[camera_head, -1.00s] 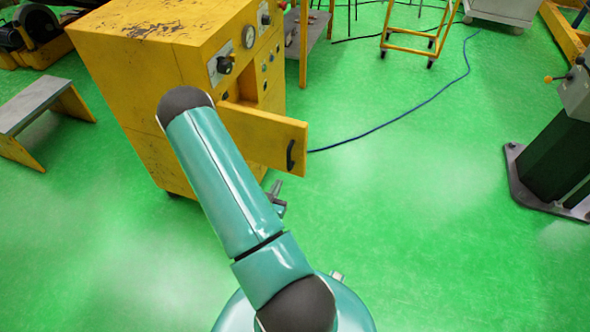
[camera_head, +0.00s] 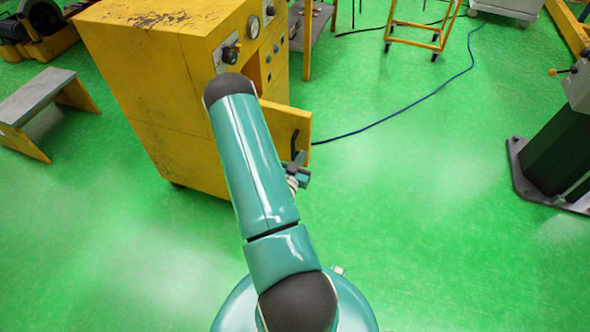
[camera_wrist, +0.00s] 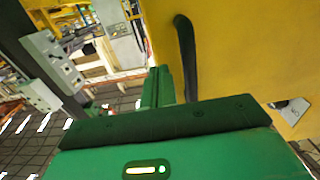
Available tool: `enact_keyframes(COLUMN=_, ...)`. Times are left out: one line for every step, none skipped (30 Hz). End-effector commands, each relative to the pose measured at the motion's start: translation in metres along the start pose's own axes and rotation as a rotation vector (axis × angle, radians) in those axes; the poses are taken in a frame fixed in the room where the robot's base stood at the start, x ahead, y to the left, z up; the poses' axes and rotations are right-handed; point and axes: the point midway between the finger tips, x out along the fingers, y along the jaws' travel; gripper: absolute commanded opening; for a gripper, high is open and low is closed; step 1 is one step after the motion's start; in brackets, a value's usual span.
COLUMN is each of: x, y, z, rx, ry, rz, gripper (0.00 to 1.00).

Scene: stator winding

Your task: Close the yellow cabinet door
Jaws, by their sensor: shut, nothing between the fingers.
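The yellow cabinet (camera_head: 165,85) stands at the upper left of the head view, with dials and knobs on its side face. Its yellow door (camera_head: 280,122) stands open, sticking out to the right, with a dark handle (camera_head: 295,142) near its free edge. My gripper (camera_head: 302,170) is shut and empty, just in front of the door near the handle. My arm hides the hinge side of the door. In the wrist view the door (camera_wrist: 245,55) fills the right side, and the handle (camera_wrist: 186,60) rises just beyond my gripper (camera_wrist: 163,85). I cannot tell whether they touch.
A low grey-topped bench (camera_head: 35,100) stands at left. A dark green machine base (camera_head: 560,150) stands at right. A blue cable (camera_head: 410,103) lies on the floor beyond the door. A yellow cart frame (camera_head: 415,35) is at the back. The green floor around the door is clear.

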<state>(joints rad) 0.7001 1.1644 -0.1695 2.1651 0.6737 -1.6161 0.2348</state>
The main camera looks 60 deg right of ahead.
Motion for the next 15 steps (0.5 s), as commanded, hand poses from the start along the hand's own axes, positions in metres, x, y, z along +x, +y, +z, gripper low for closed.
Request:
enact_keyframes(x=0.007, y=0.000, z=-0.001, rx=0.002, ry=0.002, rz=0.001, gripper=0.00)
enact_keyframes(x=0.011, y=0.000, z=0.000, rx=0.002, ry=0.002, rz=0.000, gripper=0.00)
enact_keyframes(x=0.015, y=0.000, z=0.000, rx=0.002, ry=0.001, rz=0.000, gripper=0.00)
enact_keyframes(x=0.017, y=0.000, z=0.000, rx=0.001, ry=0.000, rz=0.001, gripper=0.00)
enact_keyframes(x=0.019, y=0.000, z=0.000, rx=0.001, ry=0.000, rz=0.001, gripper=0.00)
enact_keyframes(x=0.021, y=0.000, z=0.000, rx=0.000, ry=0.000, rz=0.000, gripper=0.00)
enact_keyframes(x=0.022, y=0.000, z=0.000, rx=0.000, ry=0.000, rz=-0.001, gripper=0.00)
enact_keyframes(x=0.022, y=-0.001, z=0.000, rx=0.000, ry=0.000, rz=-0.001, gripper=0.00)
enact_keyframes(x=0.023, y=-0.001, z=0.000, rx=0.000, ry=0.000, rz=-0.002, gripper=0.00)
enact_keyframes(x=0.023, y=-0.001, z=0.000, rx=0.000, ry=0.000, rz=-0.002, gripper=0.00)
enact_keyframes(x=0.023, y=-0.001, z=0.000, rx=0.000, ry=0.000, rz=-0.002, gripper=0.00)
enact_keyframes(x=0.023, y=-0.001, z=0.000, rx=0.000, ry=0.000, rz=-0.002, gripper=0.00)
enact_keyframes(x=0.023, y=-0.001, z=0.000, rx=0.000, ry=0.000, rz=-0.002, gripper=0.00)
enact_keyframes(x=0.023, y=-0.001, z=0.000, rx=0.000, ry=0.000, rz=-0.002, gripper=0.00)
enact_keyframes(x=0.023, y=-0.001, z=0.000, rx=0.000, ry=0.000, rz=-0.002, gripper=0.00)
